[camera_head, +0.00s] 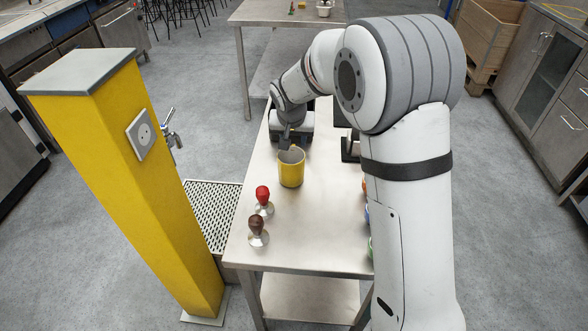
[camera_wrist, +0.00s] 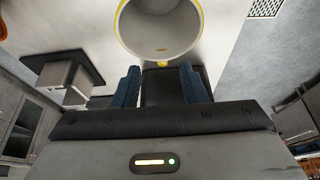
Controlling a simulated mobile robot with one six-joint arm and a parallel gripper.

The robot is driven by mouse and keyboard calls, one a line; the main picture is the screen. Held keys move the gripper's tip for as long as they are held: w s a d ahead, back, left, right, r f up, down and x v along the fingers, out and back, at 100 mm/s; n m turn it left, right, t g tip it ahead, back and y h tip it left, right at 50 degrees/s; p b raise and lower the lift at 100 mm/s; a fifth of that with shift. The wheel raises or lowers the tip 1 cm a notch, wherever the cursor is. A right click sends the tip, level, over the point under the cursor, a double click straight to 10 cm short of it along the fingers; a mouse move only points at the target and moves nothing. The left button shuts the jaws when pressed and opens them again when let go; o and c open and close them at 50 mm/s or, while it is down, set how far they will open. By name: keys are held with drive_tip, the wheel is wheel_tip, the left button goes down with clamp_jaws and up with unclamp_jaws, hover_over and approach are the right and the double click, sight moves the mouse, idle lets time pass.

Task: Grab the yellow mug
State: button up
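The yellow mug (camera_head: 291,173) stands upright on the steel table (camera_head: 300,240). My gripper (camera_head: 290,143) is at the mug's far side, low over the table. In the wrist view, the mug (camera_wrist: 160,30) shows its pale inside and yellow rim at the top of the picture. My gripper's two blue fingers (camera_wrist: 160,70) are spread apart, just below the rim. A small yellow piece, perhaps the handle, shows between the fingertips. I cannot tell whether either finger touches it. Nothing is held.
A red-topped tamper (camera_head: 263,200) and a brown-topped tamper (camera_head: 257,232) stand near the table's left edge. A yellow column (camera_head: 130,170) with a tap (camera_head: 170,130) rises at left, beside a drip grate (camera_head: 212,210). Dark equipment (camera_head: 349,146) stands right of the mug, partly hidden by my arm.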

sight(293, 149)
drive_tip(key=x, duration=0.7)
drive_tip(key=shift+w+a+f, duration=0.15)
drive_tip(key=shift+w+f, duration=0.1)
drive_tip(key=shift+w, duration=0.2)
drive_tip(key=shift+c, duration=0.2)
clamp_jaws()
